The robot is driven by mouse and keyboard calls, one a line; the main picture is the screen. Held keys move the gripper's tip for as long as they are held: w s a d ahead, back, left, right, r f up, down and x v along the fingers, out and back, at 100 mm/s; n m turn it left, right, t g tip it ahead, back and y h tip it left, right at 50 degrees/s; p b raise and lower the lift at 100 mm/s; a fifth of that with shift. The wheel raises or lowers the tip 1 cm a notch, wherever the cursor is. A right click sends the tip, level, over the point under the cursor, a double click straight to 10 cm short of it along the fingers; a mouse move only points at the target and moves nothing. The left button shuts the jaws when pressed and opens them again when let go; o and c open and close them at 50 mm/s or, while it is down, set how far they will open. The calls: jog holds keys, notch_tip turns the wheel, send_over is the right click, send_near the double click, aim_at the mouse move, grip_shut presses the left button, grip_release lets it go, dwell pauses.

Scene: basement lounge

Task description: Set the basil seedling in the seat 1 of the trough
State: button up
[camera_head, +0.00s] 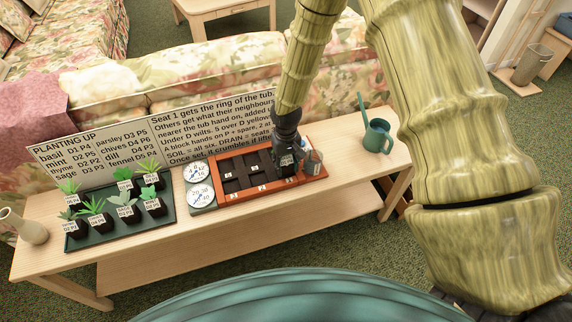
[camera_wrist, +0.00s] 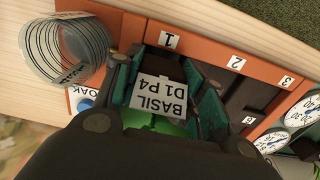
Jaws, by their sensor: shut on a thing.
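My gripper (camera_head: 287,158) is shut on the basil seedling at the right end of the orange-brown trough (camera_head: 230,200). In the wrist view my gripper (camera_wrist: 165,95) has teal pads on both sides of the basil seedling (camera_wrist: 158,97), whose white tag reads BASIL D1 P4. A bit of green shows below the tag. The seedling is at the compartment beside the number 1 plate (camera_wrist: 170,40), seat 1. Its lower part is hidden, so I cannot tell whether it rests on the seat floor. Seats 2 and 3 look dark and empty.
A clear ringed tub (camera_wrist: 65,50) stands at the trough's end, near a blue button marked SOAK. Two white dials (camera_head: 199,184) stand left of the trough. A dark tray (camera_head: 104,238) holds several seedlings.

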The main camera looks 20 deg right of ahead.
aim_at(286, 163)
jog(key=shift+f, duration=0.35)
jog(key=shift+f, duration=0.65)
jog(key=o, duration=1)
notch_tip(286, 163, up, 13)
jog(key=shift+r, duration=0.15)
jog(key=s+a+f+y, duration=0.1)
jog(key=s+f, duration=1)
jog(key=f, duration=0.1)
jog(key=shift+m+h, duration=0.4)
jog(key=shift+h, duration=0.1)
jog(key=s+d+f, duration=0.1)
jog(key=s+f, duration=0.2)
jog(key=s, duration=0.5)
jog(key=s+d+f, duration=0.2)
jog(key=s+f, duration=0.2)
jog(key=s, duration=0.5)
jog(key=s+d+f, duration=0.1)
jog(key=s+f, duration=0.3)
jog(key=s, duration=0.4)
jog(key=shift+s+d, duration=0.2)
